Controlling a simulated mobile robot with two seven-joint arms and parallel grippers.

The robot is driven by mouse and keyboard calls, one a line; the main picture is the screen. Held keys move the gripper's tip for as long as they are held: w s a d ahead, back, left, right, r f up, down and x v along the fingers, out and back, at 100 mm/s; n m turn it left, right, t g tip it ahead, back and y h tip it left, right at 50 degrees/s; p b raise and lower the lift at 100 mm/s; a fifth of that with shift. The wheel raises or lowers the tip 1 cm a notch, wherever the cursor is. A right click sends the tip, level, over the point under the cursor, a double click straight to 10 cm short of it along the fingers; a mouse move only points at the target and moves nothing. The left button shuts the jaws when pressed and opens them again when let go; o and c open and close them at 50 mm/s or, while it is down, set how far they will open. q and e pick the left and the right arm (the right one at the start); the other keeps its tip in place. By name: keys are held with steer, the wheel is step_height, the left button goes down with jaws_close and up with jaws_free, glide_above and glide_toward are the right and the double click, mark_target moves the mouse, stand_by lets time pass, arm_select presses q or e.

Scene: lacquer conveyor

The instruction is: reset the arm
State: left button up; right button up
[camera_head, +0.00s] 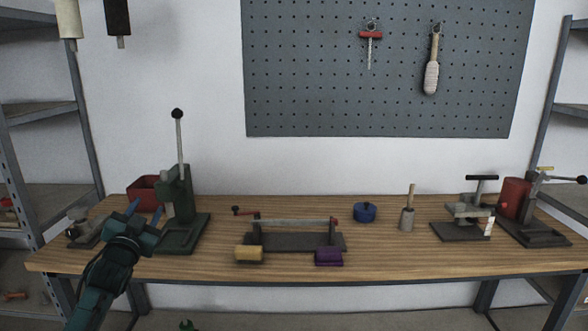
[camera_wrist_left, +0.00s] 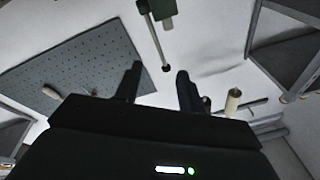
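My left gripper (camera_head: 145,211) shows at the left of the head view, in front of the table's left part. Its two blue-tipped fingers point upward and stand apart, with nothing between them. In the left wrist view the dark fingers (camera_wrist_left: 158,80) also stand apart and empty. That view is tilted and shows the wall and pegboard beyond the fingers. The right gripper shows in neither view.
The wooden table (camera_head: 380,258) carries a green lever press (camera_head: 178,205) close beside my left gripper, a red bin (camera_head: 143,190), a yellow block (camera_head: 249,253), a purple block (camera_head: 328,257), a blue round pot (camera_head: 365,212) and a clamp (camera_head: 461,225). A pegboard (camera_head: 300,70) hangs behind.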

arm_select(q)
steer(key=s+d+f+n+g+h, duration=0.1)
steer(key=s+d+f+g, duration=0.2)
steer(key=f, duration=0.4)
steer(key=s+d+f+g, duration=0.1)
steer(key=s+d+f, duration=0.1)
steer(key=s+f, duration=0.4)
steer(key=s+d+f+n+g+h, duration=0.1)
steer(key=s+d+f+g, duration=0.15)
steer(key=f, duration=0.55)
steer(key=s+d+f+g, duration=0.1)
steer(key=s+d+f, duration=0.2)
steer(key=s, duration=0.6)
steer(key=s+d+f+g+h, duration=0.1)
steer(key=s+d+f, duration=0.2)
steer(key=s, duration=0.6)
steer(key=s+d+f+g+h, duration=0.1)
steer(key=s+d+f, duration=0.3)
steer(key=s, duration=0.6)
steer(key=d, duration=0.2)
steer(key=shift+d+n, duration=0.3)
steer(key=shift+d, duration=0.05)
steer(key=shift+f, duration=0.1)
steer(key=shift+c, duration=0.4)
